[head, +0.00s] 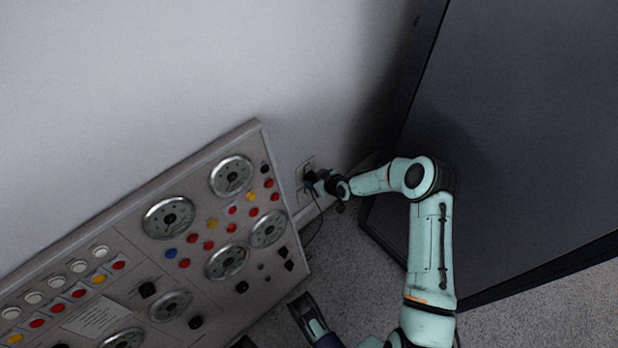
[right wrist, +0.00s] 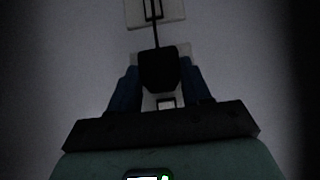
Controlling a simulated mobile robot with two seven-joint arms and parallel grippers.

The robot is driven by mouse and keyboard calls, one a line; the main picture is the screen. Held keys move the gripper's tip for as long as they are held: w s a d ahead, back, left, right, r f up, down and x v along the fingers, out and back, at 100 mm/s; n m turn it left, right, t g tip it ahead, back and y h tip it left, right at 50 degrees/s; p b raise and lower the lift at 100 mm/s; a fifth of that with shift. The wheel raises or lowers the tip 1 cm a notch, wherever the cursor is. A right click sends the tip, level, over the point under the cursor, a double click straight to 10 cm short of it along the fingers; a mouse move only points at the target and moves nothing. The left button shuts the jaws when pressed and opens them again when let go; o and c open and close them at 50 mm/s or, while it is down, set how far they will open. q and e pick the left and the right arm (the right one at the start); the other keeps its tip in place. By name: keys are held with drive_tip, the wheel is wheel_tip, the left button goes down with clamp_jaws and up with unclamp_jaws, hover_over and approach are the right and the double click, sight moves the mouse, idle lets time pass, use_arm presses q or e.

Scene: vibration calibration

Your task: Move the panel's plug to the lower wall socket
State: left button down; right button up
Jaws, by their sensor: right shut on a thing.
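My right gripper (head: 312,182) is at the white wall, just right of the panel's upper right corner. In the right wrist view its two blue fingers (right wrist: 160,88) are shut on the black plug (right wrist: 158,70), one on each side. A dark cable (right wrist: 155,30) runs from the plug across one pale socket plate (right wrist: 173,10) at the top of that view. A second pale plate (right wrist: 166,103) shows partly behind the plug. In the head view the wall sockets (head: 305,165) are mostly covered by the gripper. I cannot tell whether the plug touches a socket.
The grey panel (head: 215,290) with dials and coloured buttons stands at the left. A thin cable (head: 314,232) hangs between the panel and the gripper. A large dark cabinet (head: 520,130) stands close on the right. Speckled floor (head: 345,255) shows between them.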

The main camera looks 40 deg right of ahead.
use_arm(q)
drive_tip(key=shift+r+p, duration=0.3)
drive_tip(key=shift+r, duration=0.05)
use_arm(e)
drive_tip(key=shift+s, duration=0.6)
use_arm(q)
drive_tip(key=shift+s+r+p, duration=0.15)
drive_tip(key=shift+r+p, duration=0.85)
drive_tip(key=shift+r, duration=0.05)
use_arm(e)
drive_tip(key=shift+s+d, duration=0.2)
drive_tip(key=shift+s, duration=1.5)
